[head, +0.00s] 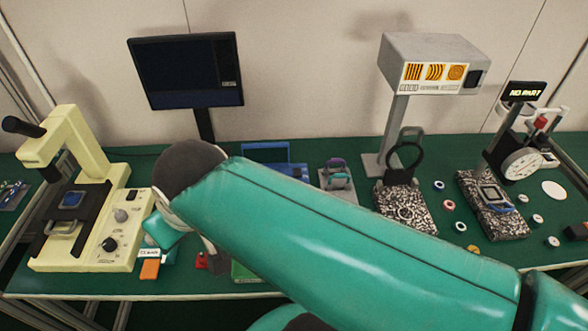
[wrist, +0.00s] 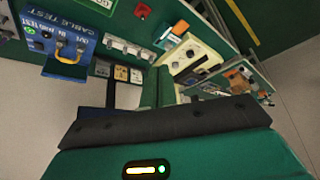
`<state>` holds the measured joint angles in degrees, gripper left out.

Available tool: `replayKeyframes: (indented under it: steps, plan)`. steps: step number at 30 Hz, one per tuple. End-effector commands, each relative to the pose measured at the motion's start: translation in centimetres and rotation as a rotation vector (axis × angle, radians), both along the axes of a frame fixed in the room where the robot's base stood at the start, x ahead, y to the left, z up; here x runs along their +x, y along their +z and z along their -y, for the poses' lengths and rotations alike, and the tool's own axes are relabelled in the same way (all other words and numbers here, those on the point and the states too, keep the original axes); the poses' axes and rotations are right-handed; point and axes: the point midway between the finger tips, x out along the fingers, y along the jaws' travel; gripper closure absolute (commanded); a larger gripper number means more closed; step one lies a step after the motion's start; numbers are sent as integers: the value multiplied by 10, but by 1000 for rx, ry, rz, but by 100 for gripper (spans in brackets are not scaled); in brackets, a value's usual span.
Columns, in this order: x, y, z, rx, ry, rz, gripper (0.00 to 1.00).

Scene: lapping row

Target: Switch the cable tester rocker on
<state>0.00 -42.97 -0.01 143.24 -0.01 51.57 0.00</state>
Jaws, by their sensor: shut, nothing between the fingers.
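The cable tester (wrist: 78,18) is a blue box with white lettering at the upper left of the wrist view, cut by the frame edge. A yellow loop (wrist: 68,55) sits on its front, and small controls show on its face. I cannot tell which way its rocker is set. In the head view a blue box (head: 272,154), likely the tester, is mostly hidden behind my arm. My gripper (wrist: 157,70) shows in the wrist view as two teal fingers closed together, empty. It is to the right of the tester and apart from it in the picture.
A cream microscope (head: 75,190) stands left on the green bench (head: 300,145), with an orange tag (head: 150,268) beside it. A dark monitor (head: 188,70) stands behind. Speckled blocks (head: 400,203), a dial gauge and small rings fill the right. My arm crosses the middle.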

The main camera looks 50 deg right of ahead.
Motion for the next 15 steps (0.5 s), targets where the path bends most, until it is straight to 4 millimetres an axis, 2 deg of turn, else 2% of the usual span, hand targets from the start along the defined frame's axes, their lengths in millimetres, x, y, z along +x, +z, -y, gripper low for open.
replayKeyframes:
  steps: [8, 11, 14, 15]
  plan:
    - [5, 0, 5, 16, -13, -9, 100]
    - [19, -1, 19, 57, -51, -32, 100]
    - [40, -5, 44, 116, -116, -64, 100]
    - [50, -8, 58, 139, -150, -77, 100]
